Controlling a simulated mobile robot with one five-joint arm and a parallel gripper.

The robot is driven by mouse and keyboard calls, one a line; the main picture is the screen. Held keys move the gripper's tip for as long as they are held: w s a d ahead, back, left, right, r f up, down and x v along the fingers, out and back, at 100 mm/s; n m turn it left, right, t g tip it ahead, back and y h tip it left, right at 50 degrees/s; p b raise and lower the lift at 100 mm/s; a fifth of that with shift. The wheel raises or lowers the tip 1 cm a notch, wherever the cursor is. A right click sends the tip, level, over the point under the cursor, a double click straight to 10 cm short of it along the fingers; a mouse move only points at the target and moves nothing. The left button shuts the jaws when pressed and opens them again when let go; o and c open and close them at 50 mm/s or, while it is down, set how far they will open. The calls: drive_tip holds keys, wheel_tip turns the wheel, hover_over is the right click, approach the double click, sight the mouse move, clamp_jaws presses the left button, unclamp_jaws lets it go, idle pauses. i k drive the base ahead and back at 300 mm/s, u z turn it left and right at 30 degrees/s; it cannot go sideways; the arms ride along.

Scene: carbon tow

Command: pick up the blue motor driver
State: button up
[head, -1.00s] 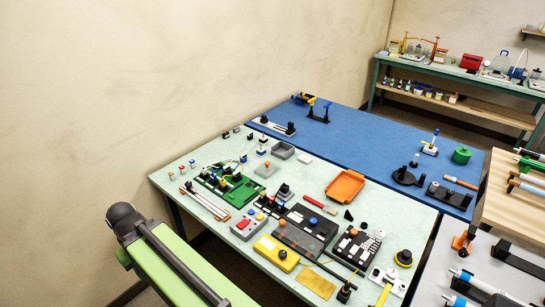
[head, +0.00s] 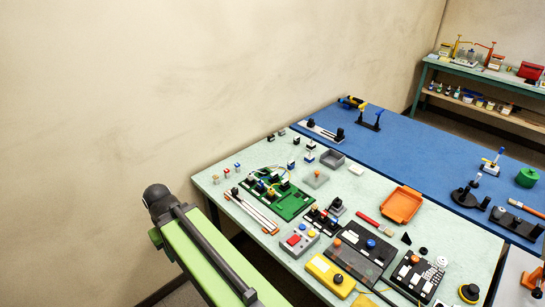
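I cannot tell for sure which part is the blue motor driver. Several small blocks with blue on them stand at the back left of the pale green table (head: 345,180); one is a dark block with blue (head: 291,165), another is a white and blue block (head: 309,157). A green circuit board (head: 290,203) with small blue and yellow parts lies in front of them. These are too small to make out well. My green arm link with a black rounded end shows at the lower left, beside the table. My gripper is not in view.
An orange tray (head: 401,204), a grey tray (head: 332,160), a yellow box (head: 330,274) and dark keypad-like units (head: 360,252) crowd the pale table. A blue table (head: 420,150) adjoins behind. A plain wall (head: 150,80) runs along the left.

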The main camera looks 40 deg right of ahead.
sight(291, 165)
drive_tip(key=i, duration=1.65)
drive_tip(key=z, duration=0.05)
